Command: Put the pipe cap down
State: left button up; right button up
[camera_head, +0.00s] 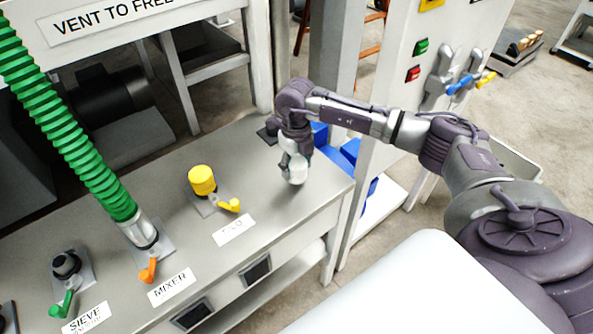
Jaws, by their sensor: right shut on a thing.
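My right gripper (294,170) hangs down over the right end of the grey bench top, with its fingers pointing at the bench. It is shut on a small pale thing, which I take to be the pipe cap; the fingers and the small scale hide its shape. I cannot tell whether it touches the bench. A yellow cap (202,179) sits on a port on the bench, left of the gripper and apart from it. My left gripper is not in view.
A green ribbed hose (70,110) joins the mixer port, with an orange lever (148,271). A dark port (66,265) stands at the sieve label. A yellow lever (229,205) is by the yellow cap. Blue bins (351,150) and a control panel (420,60) stand behind.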

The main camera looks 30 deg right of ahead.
aim_at(296, 173)
notch_tip(296, 173, down, 3)
jog(key=shift+r, duration=0.1)
jog(key=shift+f, duration=0.25)
jog(key=o, duration=1.2)
jog(key=shift+c, duration=0.2)
jog(key=shift+r, duration=0.15)
